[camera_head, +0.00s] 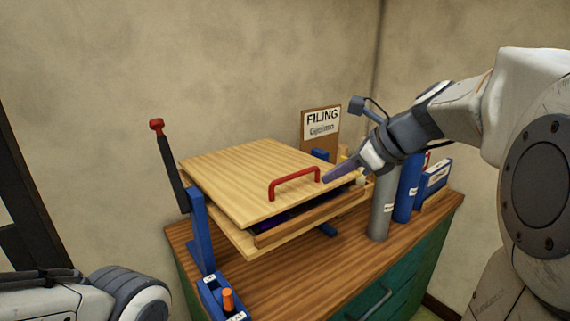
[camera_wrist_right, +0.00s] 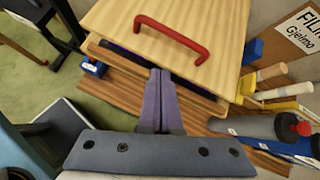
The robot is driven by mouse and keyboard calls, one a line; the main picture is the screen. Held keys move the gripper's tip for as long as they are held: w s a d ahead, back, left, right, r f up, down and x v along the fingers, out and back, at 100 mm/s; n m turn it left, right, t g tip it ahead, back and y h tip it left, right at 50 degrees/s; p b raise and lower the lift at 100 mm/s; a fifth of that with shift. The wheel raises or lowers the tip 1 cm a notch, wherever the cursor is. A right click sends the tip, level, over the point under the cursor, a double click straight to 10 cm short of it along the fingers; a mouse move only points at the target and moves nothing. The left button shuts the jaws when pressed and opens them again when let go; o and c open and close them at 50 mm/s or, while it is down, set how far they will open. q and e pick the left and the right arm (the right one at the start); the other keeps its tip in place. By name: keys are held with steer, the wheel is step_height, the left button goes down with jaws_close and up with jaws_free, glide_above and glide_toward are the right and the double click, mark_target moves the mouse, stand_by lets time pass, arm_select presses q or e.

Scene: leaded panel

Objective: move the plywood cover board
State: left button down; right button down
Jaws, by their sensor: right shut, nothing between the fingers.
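The plywood cover board (camera_head: 230,175) lies slightly tilted on top of a wooden frame (camera_head: 320,218) on the bench. A red bar handle (camera_head: 294,180) is fixed near its front edge. The board (camera_wrist_right: 225,70) and handle (camera_wrist_right: 172,34) also show in the right wrist view. My right gripper (camera_head: 328,177) is shut and empty, with its tips close to the board's right front corner, beside the handle; I cannot tell whether they touch. Its purple fingers (camera_wrist_right: 159,76) are together in the wrist view. Dark purple material shows in the gap under the board. My left gripper is out of view.
A blue stand (camera_head: 200,230) with a black red-topped lever (camera_head: 170,165) rises left of the board. Grey (camera_head: 382,208) and blue (camera_head: 408,190) cylinders stand close at the right. A "FILING" sign (camera_head: 321,125) stands behind. The bench's front right (camera_head: 340,262) is clear.

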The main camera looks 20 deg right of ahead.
steer(key=d+r+m+t+h, duration=0.1)
steer(key=d+r+m+t, duration=0.1)
steer(key=d+m, duration=0.4)
steer(key=n, duration=0.1)
glide_toward(319, 175)
steer(key=x, duration=0.4)
steer(key=shift+w+a+f, duration=0.1)
steer(key=shift+w+f, duration=0.1)
steer(key=shift+w, duration=0.15)
steer(key=shift+w+a+r+p, duration=0.15)
steer(key=shift+r+p, duration=0.15)
steer(key=shift+r, duration=0.4)
steer(key=shift+w+d+r+p, duration=0.15)
steer(key=shift+r+p, duration=0.2)
steer(key=shift+r, duration=0.35)
steer(key=shift+w+a+r+p, duration=0.15)
steer(key=shift+r+p, duration=0.15)
steer(key=shift+r, duration=0.4)
steer(key=shift+r, duration=0.1)
